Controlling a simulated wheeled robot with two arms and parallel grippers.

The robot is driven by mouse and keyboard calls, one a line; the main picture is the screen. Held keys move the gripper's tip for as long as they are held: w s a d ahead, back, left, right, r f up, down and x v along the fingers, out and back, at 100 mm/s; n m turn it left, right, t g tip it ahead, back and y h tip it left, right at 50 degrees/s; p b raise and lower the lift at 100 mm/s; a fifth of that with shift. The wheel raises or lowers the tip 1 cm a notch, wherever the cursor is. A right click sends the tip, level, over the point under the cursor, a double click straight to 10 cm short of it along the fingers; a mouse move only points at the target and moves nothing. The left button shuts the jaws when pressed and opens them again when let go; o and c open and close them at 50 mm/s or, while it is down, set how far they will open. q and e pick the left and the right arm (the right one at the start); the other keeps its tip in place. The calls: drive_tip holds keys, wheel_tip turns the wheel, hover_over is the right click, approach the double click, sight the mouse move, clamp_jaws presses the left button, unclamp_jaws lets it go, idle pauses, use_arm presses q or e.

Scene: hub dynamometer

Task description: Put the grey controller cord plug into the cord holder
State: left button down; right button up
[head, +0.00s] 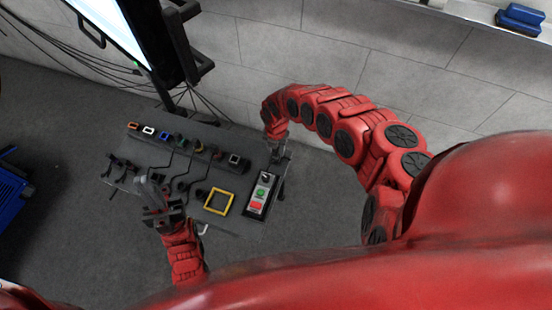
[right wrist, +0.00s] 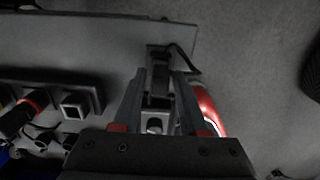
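My right gripper (head: 277,150) is at the right edge of the dark bench, just above the top end of the controller box (head: 262,194). In the right wrist view its two fingers (right wrist: 161,82) stand on either side of a dark upright piece, with a small light grey part nearer the palm. A black cord (right wrist: 191,62) curls beside the fingertips. I cannot tell whether the fingers press on the piece, nor which part is the plug or the cord holder. My left gripper (head: 153,190) is above the bench's left part, with its fingers apart and seemingly empty.
A row of coloured square sockets (head: 165,136) runs along the bench's back. A yellow square frame (head: 219,201) lies left of the controller box. Black cords and small parts lie around the middle. A monitor stands behind.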

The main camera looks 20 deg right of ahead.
drive_tip(key=shift+o, duration=0.9)
drive_tip(key=shift+r, duration=0.15)
drive_tip(key=shift+r, duration=0.35)
wheel_tip(320, 180, up, 16)
drive_tip(key=p, duration=0.5)
drive_tip(key=shift+r+p, duration=0.25)
drive_tip(key=shift+p, duration=0.05)
